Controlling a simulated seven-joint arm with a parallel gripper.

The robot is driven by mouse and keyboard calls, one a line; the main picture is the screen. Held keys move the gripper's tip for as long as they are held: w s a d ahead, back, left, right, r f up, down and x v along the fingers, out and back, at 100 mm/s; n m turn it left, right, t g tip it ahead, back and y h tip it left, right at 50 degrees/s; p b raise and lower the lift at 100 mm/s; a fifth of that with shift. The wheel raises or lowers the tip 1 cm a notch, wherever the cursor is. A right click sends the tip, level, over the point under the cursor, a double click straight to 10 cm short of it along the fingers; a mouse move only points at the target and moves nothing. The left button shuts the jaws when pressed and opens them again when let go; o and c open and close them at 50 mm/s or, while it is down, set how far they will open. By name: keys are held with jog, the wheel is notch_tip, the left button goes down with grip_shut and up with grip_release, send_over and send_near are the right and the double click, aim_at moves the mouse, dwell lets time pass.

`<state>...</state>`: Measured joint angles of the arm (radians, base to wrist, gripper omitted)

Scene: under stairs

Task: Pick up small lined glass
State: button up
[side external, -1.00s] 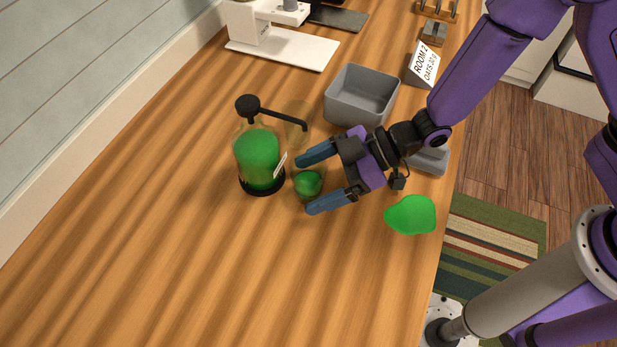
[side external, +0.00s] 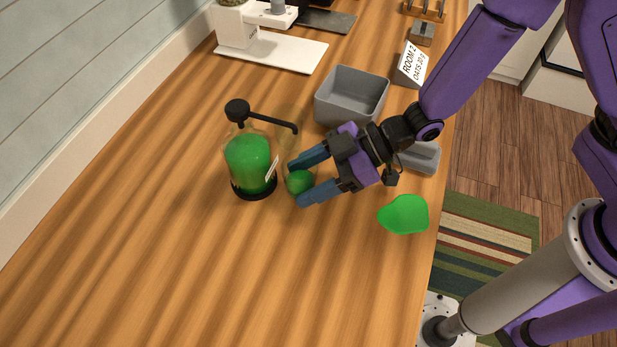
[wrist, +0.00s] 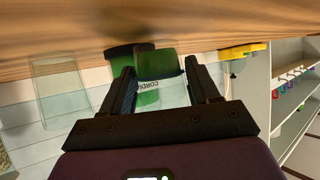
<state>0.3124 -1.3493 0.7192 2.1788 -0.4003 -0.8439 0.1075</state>
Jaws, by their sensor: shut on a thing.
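A small clear glass (side external: 299,183) with green liquid stands on the wooden counter, right beside the dispenser bottle. My gripper (side external: 300,182) comes in from the right with its two blue fingers shut on the glass. In the wrist view, the glass (wrist: 160,66) sits between the fingertips (wrist: 159,74). The bottle shows behind it there. The lines on the glass are too small to make out in the side view.
The green dispenser bottle (side external: 250,162) has a black pump spout. A second clear glass (wrist: 60,88) shows left in the wrist view. A grey bin (side external: 350,97), a green dish-like thing (side external: 404,215) and a sign (side external: 411,63) lie to the right. The front-left counter is clear.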

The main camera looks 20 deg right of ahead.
jog(key=shift+r, duration=0.85)
jog(key=s+d+r, duration=0.8)
jog(key=d+r, duration=0.2)
jog(key=shift+s+d, duration=0.25)
jog(key=shift+d, duration=0.1)
jog(key=shift+s+d+r, duration=0.1)
jog(key=shift+s, duration=0.05)
dwell(0.4)
